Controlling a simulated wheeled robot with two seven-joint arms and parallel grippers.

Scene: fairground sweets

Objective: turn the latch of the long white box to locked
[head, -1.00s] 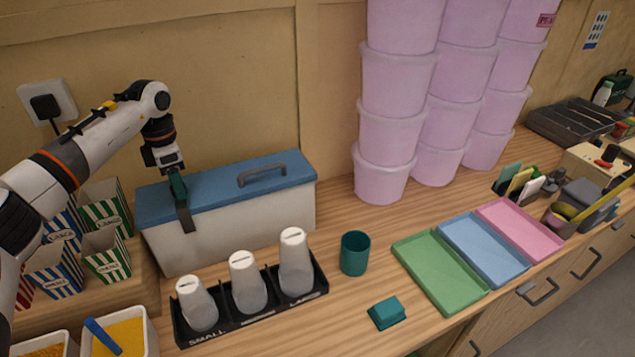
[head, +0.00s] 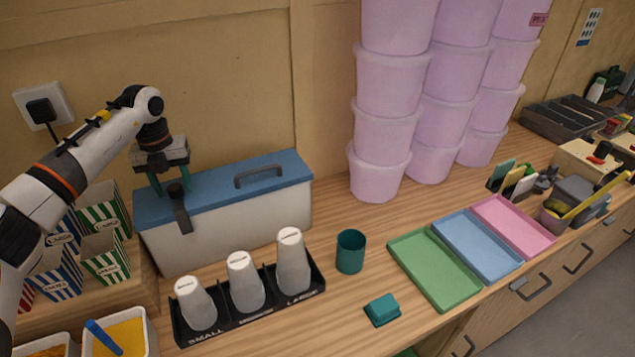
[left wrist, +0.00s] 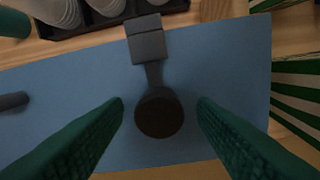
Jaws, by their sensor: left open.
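The long white box (head: 230,227) with a blue lid (head: 222,190) stands against the wall in the head view. A dark latch (head: 180,210) sits at the lid's left part; its arm hangs over the front edge. In the left wrist view the latch shows as a round dark knob (left wrist: 159,113) with an arm reaching to a grey block (left wrist: 146,40) at the lid's edge. My left gripper (head: 172,190) is open above the lid, its green fingers on either side of the knob, with visible gaps. My right gripper is not in view.
Striped popcorn boxes (head: 103,250) stand left of the white box. A black rack (head: 255,315) with white cups is in front of it. A teal cup (head: 351,252) and stacked pink tubs (head: 383,130) are to the right. A grey handle (head: 258,176) is on the lid.

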